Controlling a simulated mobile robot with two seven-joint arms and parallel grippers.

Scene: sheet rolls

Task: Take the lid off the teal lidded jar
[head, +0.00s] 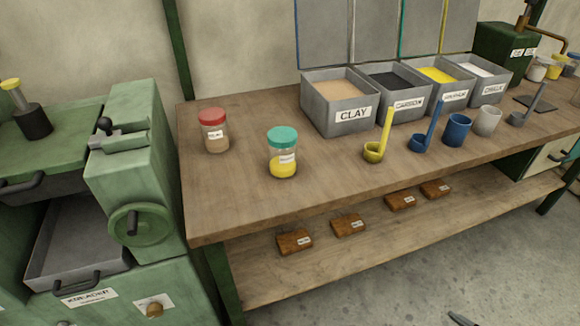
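The teal lidded jar (283,167) stands upright on the wooden table, left of its middle. It is clear glass with yellow contents low inside and a white label. Its teal lid (283,137) sits on top. Neither gripper is near the jar. A small dark tip at the bottom edge, right of the middle, looks like part of my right gripper (462,319); too little shows to tell its opening. My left gripper is not seen.
A red-lidded jar (214,130) stands left of the teal one. A clay bin (338,118) stands behind to the right, a yellow ladle (375,151) further right. The green kneader (125,170) borders the table's left side. The table in front of the jar is clear.

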